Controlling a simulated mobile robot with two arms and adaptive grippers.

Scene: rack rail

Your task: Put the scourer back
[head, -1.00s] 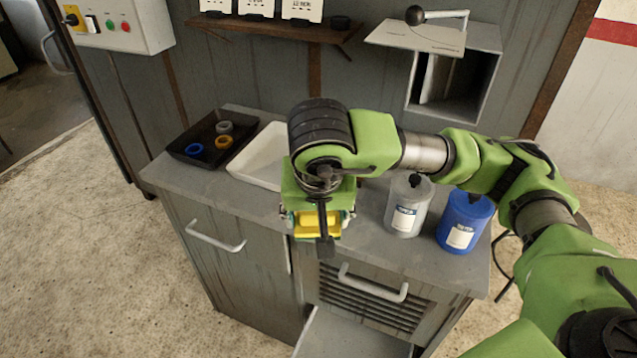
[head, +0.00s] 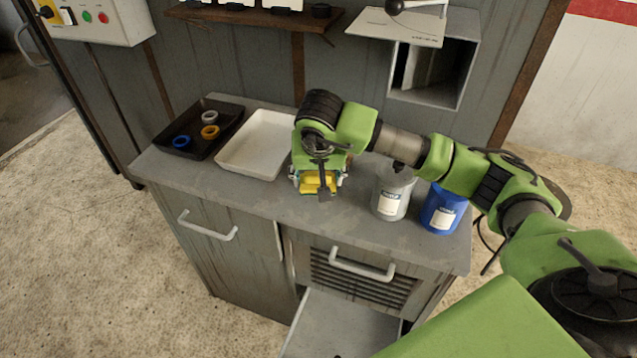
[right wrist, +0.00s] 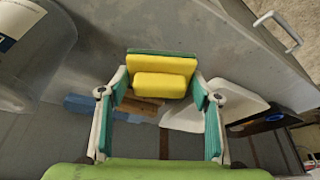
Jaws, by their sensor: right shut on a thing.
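The scourer (head: 316,185), a yellow block with a green layer, is in my right gripper (head: 319,180) in the head view. The gripper points down over the counter, between the white tray and the grey canister. In the right wrist view the scourer (right wrist: 165,79) sits between the fingertips of my right gripper (right wrist: 162,76), which are shut on its sides. I cannot tell whether the scourer touches the counter. My left gripper is not in view.
The white tray (head: 247,153) is left of the gripper, with a black tray (head: 185,150) of rings beyond. The grey canister (head: 391,200) and blue canister (head: 440,214) stand right. An open drawer (head: 340,325) juts out below the counter (head: 300,208). A wall box (head: 440,70) hangs behind.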

